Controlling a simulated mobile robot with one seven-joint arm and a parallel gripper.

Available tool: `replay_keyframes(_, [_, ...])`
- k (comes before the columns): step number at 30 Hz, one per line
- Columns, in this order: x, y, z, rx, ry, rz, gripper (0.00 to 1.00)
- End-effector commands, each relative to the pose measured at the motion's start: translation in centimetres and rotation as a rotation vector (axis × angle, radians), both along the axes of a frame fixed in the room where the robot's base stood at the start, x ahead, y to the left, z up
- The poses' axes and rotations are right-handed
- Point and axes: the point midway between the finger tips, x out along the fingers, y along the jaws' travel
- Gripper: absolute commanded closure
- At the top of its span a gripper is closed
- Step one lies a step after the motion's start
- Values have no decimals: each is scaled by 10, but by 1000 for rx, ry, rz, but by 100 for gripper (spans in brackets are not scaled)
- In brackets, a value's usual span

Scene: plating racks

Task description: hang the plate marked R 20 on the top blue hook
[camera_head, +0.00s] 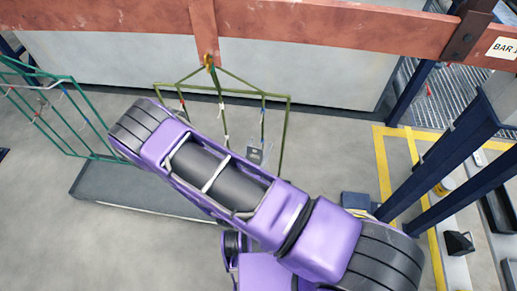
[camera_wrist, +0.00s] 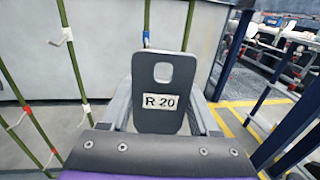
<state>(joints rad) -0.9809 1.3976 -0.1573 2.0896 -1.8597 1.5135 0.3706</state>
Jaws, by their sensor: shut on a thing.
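The grey plate marked R 20 (camera_wrist: 163,118) stands upright between the two fingers of my gripper (camera_wrist: 164,92) in the wrist view, with its oval hole near the top. My gripper is shut on it. A blue hook (camera_wrist: 146,37) shows on a thin olive rod just left of the plate's upper part, beyond it. The plate looks apart from this hook. In the head view a small grey part of the plate (camera_head: 255,154) shows above my arm, in front of the olive rack (camera_head: 289,118). My arm hides the rack's lower part and my gripper there.
Other rods carry a white hook (camera_wrist: 62,38) and a red hook (camera_wrist: 27,108). The rack hangs from a rusty red beam (camera_head: 340,32). A teal rack (camera_head: 92,118) hangs at left. Dark blue posts (camera_head: 445,140) stand at right. A grey tray (camera_head: 95,186) lies below.

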Motion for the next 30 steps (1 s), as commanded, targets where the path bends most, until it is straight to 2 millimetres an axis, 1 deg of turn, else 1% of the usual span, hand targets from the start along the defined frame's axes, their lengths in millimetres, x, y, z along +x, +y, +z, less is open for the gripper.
replay_keyframes(10, [0, 1, -1, 1, -1, 1, 100])
replay_keyframes(14, [5, -1, -1, 1, -3, -1, 100])
replay_keyframes(30, [56, -11, -5, 1, -3, -1, 100])
